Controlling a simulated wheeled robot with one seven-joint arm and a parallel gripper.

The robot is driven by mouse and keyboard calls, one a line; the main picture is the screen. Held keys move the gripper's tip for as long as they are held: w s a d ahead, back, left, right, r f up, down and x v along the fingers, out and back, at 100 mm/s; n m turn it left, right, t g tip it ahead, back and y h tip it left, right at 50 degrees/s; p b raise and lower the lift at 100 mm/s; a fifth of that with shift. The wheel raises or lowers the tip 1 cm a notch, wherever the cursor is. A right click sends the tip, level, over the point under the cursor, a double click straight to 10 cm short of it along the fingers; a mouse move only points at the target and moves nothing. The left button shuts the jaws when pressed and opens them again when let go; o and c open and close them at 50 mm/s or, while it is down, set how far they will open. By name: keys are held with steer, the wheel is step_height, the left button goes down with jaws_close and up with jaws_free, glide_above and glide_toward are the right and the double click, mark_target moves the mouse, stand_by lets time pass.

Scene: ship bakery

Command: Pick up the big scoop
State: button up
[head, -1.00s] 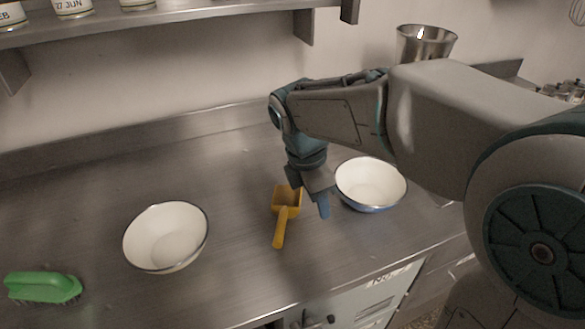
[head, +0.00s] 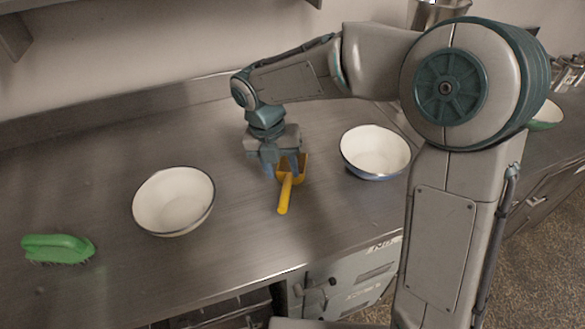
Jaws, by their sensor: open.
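The yellow scoop (head: 285,193) lies on the steel counter (head: 110,195) between two white bowls, its handle pointing to the front edge. Its tray-like head is partly hidden behind my fingers. My gripper (head: 283,173) points down at the scoop, one finger to the left of it and the other over or beside its head. The gripper is open and holds nothing. I cannot tell whether the fingers touch the scoop.
One white bowl (head: 173,200) stands left of the scoop and another white bowl (head: 375,150) stands right of it. A green brush (head: 58,249) lies at the far left. A metal container (head: 432,13) is at the back right. Free counter lies behind the left bowl.

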mark_target(286, 184)
steer(key=f, duration=0.3)
steer(key=d+f, duration=0.1)
steer(key=f, duration=0.2)
steer(key=shift+d+f, duration=0.1)
steer(key=shift+f, duration=0.1)
steer(key=shift+c, duration=0.3)
jaws_close()
